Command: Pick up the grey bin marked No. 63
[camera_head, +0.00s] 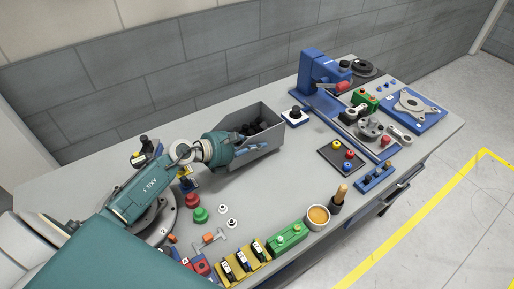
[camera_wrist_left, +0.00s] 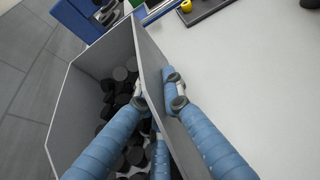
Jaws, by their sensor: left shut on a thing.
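The grey bin (camera_head: 275,122) stands on the grey workbench toward its back middle, and it also shows in the left wrist view (camera_wrist_left: 100,58). It is open-topped and holds many black round parts (camera_wrist_left: 122,80). I cannot read a number on it. My left gripper (camera_head: 264,147) is at the bin's near side wall. In the left wrist view its blue fingers (camera_wrist_left: 160,95) sit on both sides of that wall, shut on it. My left arm hides part of the bin in the head view. My right gripper is not in view.
Right of the bin are a black button on a white base (camera_head: 296,114), a blue press (camera_head: 322,72) and a dark tray (camera_head: 342,157). In front stand green and red buttons (camera_head: 200,214), yellow blocks (camera_head: 240,262) and an orange-filled cup (camera_head: 317,217). The bench between is clear.

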